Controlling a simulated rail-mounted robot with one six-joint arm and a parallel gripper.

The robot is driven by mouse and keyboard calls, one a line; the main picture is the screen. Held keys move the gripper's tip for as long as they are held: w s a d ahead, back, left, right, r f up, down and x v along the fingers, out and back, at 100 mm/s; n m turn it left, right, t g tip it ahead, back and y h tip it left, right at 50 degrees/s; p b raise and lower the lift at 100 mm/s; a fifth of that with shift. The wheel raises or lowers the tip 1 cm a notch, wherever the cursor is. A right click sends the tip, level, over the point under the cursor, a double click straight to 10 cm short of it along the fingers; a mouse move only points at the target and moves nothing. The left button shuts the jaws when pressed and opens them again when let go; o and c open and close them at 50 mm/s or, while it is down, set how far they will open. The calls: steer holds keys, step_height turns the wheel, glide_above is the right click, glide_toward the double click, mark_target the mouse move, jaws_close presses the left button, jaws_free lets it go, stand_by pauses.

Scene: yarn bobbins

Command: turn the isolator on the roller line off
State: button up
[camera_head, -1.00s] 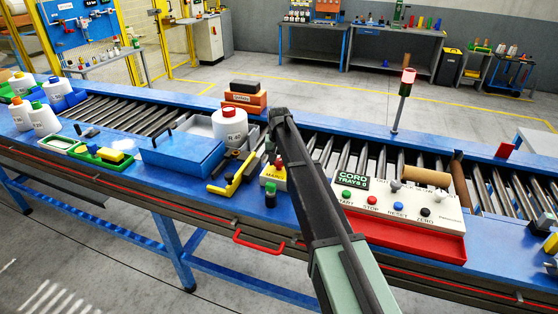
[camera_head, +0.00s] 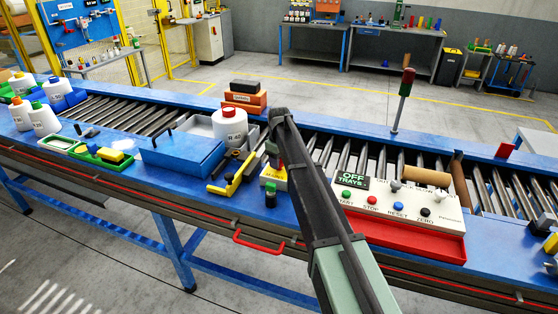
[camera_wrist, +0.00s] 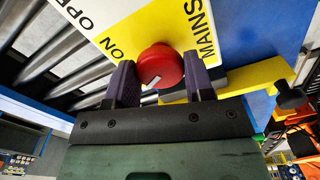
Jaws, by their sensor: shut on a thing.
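The isolator is a yellow and white box (camera_wrist: 118,25) marked MAINS and ON, with a round red knob (camera_wrist: 160,66) bearing a short white mark. In the wrist view my gripper (camera_wrist: 161,84) has one dark purple finger on each side of the knob and is shut on it. In the head view the isolator (camera_head: 272,174) stands on the blue roller line, partly hidden by my dark arm.
The control panel (camera_head: 400,202) with several buttons is on the right.

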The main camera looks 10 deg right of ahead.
steer(key=shift+n, duration=1.6)
steer(key=o, duration=0.9)
step_height(320, 180, up, 11)
steer(key=p, duration=1)
steer(key=shift+f+p, duration=0.15)
steer(key=shift+p, duration=0.25)
